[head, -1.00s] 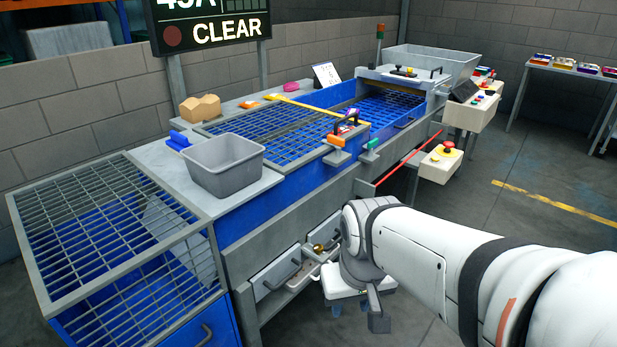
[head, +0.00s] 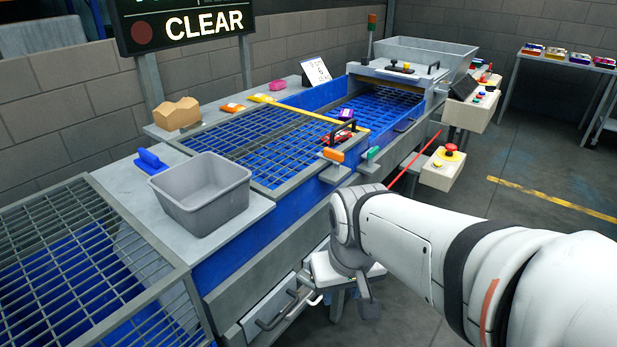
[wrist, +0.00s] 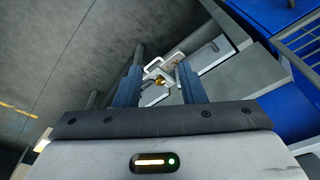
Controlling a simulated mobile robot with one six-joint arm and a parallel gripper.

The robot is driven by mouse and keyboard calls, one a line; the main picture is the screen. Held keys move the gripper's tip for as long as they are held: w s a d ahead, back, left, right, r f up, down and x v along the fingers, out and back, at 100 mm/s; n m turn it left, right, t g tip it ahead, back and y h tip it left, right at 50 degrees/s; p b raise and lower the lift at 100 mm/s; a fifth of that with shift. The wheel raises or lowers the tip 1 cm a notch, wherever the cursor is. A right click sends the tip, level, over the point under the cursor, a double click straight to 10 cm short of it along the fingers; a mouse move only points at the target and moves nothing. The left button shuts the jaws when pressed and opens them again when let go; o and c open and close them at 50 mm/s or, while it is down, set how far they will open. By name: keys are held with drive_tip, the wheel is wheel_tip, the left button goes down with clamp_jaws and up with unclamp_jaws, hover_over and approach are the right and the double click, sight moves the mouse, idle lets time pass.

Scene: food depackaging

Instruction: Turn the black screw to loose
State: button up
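I cannot make out a black screw for certain in either view. In the wrist view my gripper (wrist: 161,62) is open, its two dark fingers apart with nothing held between them. A small brass-coloured knob (wrist: 160,80) shows between the fingers, beyond them, beside pale metal brackets (wrist: 176,61) on the machine's side. In the head view my arm reaches to the front side of the blue and grey machine, below its top edge; the fingertips are hidden there.
A grey bin (head: 200,195) stands on the machine's ledge. A drawer handle (head: 278,310) juts out near my wrist. A red bar (head: 413,162) and a control box with a red button (head: 442,168) stick out to the right.

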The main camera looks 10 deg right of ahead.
drive_tip(key=shift+o, duration=0.4)
drive_tip(key=shift+a, duration=0.1)
drive_tip(key=shift+o, duration=1)
drive_tip(key=w+d+f+t+b, duration=0.1)
drive_tip(key=w+d+f+b, duration=0.1)
drive_tip(key=w+f+b, duration=0.1)
drive_tip(key=shift+w+f+t+h+b, duration=0.3)
drive_tip(key=shift+w+f, duration=0.4)
drive_tip(key=shift+w, duration=0.45)
drive_tip(key=w+d+f+t+b, duration=0.7)
drive_tip(key=w+d+f+b, duration=0.1)
drive_tip(key=w+f+b, duration=0.25)
drive_tip(key=w+d+f+t+b, duration=0.75)
drive_tip(key=w+f+b, duration=0.2)
drive_tip(key=w, duration=0.45)
drive_tip(key=w+b, duration=0.1)
drive_tip(key=w, duration=0.2)
drive_tip(key=w+d+b, duration=0.1)
drive_tip(key=w, duration=0.1)
drive_tip(key=shift+w+r, duration=0.15)
drive_tip(key=shift+r, duration=0.05)
drive_tip(key=c, duration=0.9)
